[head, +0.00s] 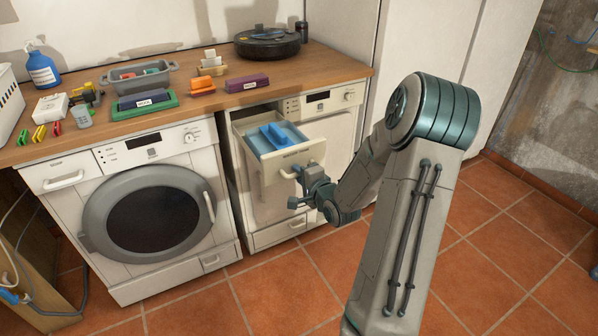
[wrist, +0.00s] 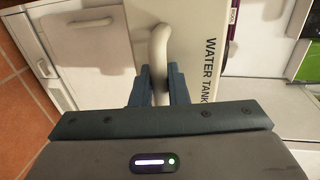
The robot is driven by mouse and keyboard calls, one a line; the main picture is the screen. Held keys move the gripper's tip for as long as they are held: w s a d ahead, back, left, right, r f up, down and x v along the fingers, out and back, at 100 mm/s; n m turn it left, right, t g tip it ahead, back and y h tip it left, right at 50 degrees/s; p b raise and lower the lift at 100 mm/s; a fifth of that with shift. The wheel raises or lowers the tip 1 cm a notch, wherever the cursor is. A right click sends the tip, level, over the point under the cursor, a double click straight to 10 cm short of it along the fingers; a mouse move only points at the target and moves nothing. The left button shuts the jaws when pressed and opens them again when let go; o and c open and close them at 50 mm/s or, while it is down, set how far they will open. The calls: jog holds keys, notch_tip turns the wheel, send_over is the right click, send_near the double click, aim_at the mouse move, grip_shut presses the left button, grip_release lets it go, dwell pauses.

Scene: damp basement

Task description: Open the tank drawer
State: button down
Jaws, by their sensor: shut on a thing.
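The tank drawer (head: 283,152) is a white drawer pulled out from the top left of the right-hand machine. Its pale blue inside shows in the head view, with a bright blue piece (head: 276,136) in it. In the wrist view its front (wrist: 205,25) reads "WATER TANK". My gripper (head: 296,188) is at the drawer's front and is shut on the drawer's handle (wrist: 158,45), a pale curved bar that passes between the two fingers. In the head view the handle is partly hidden by my gripper.
A washing machine (head: 150,205) with a round dark door stands to the left. The wooden worktop (head: 215,112) above carries a robot vacuum (head: 267,43), a blue bottle (head: 42,66), a grey tray (head: 140,83) and several small items. Tiled floor (head: 300,280) in front is clear.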

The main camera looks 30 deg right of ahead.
jog(key=shift+d, duration=0.1)
jog(key=c, duration=1.8)
grip_release()
jog(key=shift+o, duration=0.2)
jog(key=p+v, duration=0.8)
jog(key=v, duration=0.3)
jog(key=shift+s+r, duration=0.25)
jog(key=shift+r, duration=0.1)
jog(key=p, duration=0.4)
jog(key=shift+s+d+r, duration=0.1)
jog(key=shift+s+d, duration=0.1)
jog(key=shift+s, duration=0.2)
jog(key=s+p, duration=0.1)
jog(key=p, duration=0.3)
jog(key=shift+s+a, duration=0.2)
